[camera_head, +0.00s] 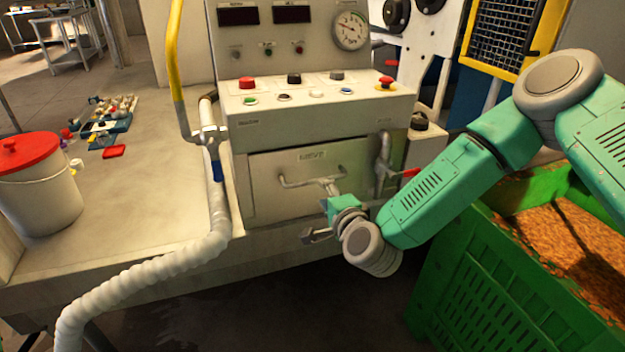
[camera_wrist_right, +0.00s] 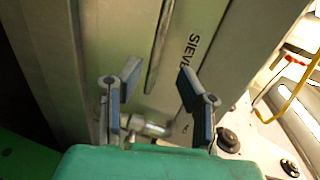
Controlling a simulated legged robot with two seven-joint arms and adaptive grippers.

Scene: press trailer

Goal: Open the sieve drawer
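The sieve drawer (camera_head: 268,205) is a pale metal front marked SIEVE, low in the press panel, and looks shut. Its bar handle (camera_head: 300,182) runs across the front. My right gripper (camera_head: 325,192) is at the right end of the handle in the head view, partly hidden by its own wrist. In the right wrist view my right gripper (camera_wrist_right: 158,92) has two blue-padded fingers apart. A metal fitting (camera_wrist_right: 148,126) shows between the finger bases; I cannot tell whether it touches them. The drawer front (camera_wrist_right: 110,30) fills the background there. My left gripper is not in view.
A control panel (camera_head: 315,112) with buttons sits above the drawer. A ribbed white hose (camera_head: 150,265) runs at left. A green crate (camera_head: 490,300) of brown material stands at right, under my right arm. A red-lidded bucket (camera_head: 38,190) stands on the surface at left.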

